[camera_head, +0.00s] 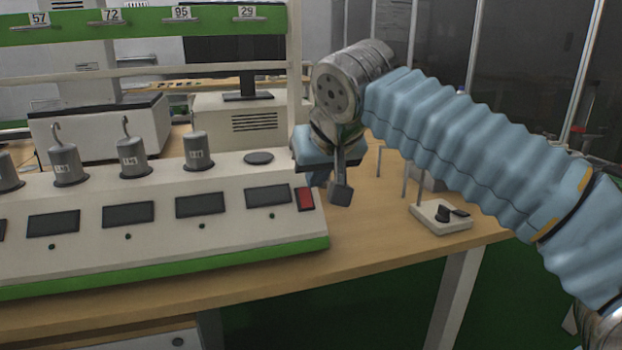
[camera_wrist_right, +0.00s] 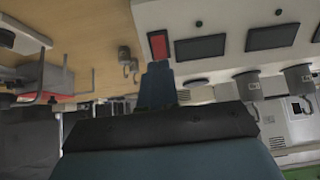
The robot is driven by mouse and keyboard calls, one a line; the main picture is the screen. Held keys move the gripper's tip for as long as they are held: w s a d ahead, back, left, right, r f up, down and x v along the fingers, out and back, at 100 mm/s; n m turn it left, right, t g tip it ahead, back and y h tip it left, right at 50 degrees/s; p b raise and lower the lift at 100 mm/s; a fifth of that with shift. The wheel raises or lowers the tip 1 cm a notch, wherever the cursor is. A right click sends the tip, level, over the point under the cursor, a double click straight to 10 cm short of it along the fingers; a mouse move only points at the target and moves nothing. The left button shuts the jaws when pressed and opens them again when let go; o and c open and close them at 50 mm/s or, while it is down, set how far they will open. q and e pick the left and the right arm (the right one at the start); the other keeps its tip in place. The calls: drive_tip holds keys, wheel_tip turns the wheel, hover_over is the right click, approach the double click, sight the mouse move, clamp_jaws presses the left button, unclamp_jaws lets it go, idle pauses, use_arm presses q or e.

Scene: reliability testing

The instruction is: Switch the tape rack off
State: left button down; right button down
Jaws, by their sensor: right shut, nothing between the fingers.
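The tape rack (camera_head: 160,246) is a long white unit with a green lower edge on the wooden table, at the left of the head view. A red switch (camera_head: 305,198) sits at the right end of its sloped front. The same red switch (camera_wrist_right: 158,45) shows at the top middle of the right wrist view, just beyond the fingers. My right gripper (camera_head: 338,190) is shut and empty, just right of the switch and apparently above it; I cannot tell whether it touches. It also shows in the wrist view (camera_wrist_right: 158,78). I cannot tell the switch's position. My left gripper is out of view.
Several metal weights (camera_head: 133,158) stand on the rack's top, beside dark displays (camera_head: 128,214) on its front. A small white device with a black knob (camera_head: 440,215) stands on the table to the right. Number cards hang on a green beam (camera_head: 140,22) above.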

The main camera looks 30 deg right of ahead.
drive_tip(key=v, duration=0.7)
drive_tip(key=shift+s+f+p, duration=0.25)
drive_tip(key=shift+s+p, duration=0.15)
drive_tip(key=shift+s, duration=0.05)
drive_tip(key=shift+a, duration=0.1)
